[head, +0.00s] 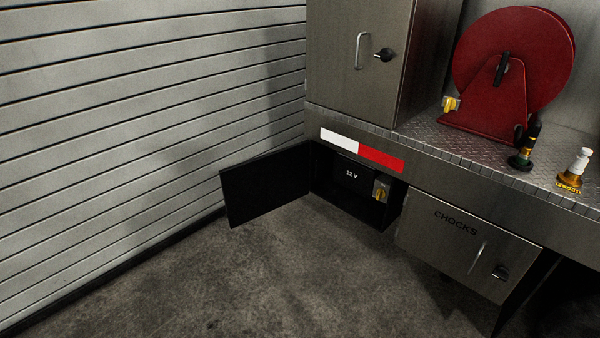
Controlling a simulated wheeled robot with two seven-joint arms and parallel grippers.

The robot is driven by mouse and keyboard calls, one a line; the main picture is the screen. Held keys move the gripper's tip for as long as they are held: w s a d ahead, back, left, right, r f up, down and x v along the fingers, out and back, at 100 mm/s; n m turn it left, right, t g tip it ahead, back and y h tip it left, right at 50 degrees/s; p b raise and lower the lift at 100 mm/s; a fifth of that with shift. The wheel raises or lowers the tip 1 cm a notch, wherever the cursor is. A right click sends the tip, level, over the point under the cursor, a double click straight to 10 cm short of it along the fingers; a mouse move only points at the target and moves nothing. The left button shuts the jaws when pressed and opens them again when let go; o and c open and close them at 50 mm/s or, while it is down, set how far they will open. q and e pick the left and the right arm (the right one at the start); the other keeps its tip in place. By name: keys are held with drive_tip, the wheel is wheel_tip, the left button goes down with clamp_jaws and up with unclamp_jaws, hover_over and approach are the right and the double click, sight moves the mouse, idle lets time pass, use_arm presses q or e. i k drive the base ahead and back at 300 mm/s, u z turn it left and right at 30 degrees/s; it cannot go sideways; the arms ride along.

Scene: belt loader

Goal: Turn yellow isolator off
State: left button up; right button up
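A yellow isolator switch (381,192) on a small grey plate sits inside the open low compartment (325,176), at its right side. Beside it is a dark box (354,173) marked 12 V. The compartment's black door (266,186) stands swung open to the left. A second yellow switch handle (450,104) on a grey plate is on the deck beside the red hose reel. The exact angle of the isolator's handle is too small to tell. Neither of my grippers shows in the head view.
A closed CHOCKS locker (465,245) adjoins the compartment. The concrete floor (270,275) in front is clear; a shutter wall (140,120) bounds the left.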

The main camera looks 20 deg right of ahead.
sight(381, 192)
drive_tip(key=z, duration=0.25)
drive_tip(key=i, duration=1.6)
drive_tip(key=z, duration=0.75)
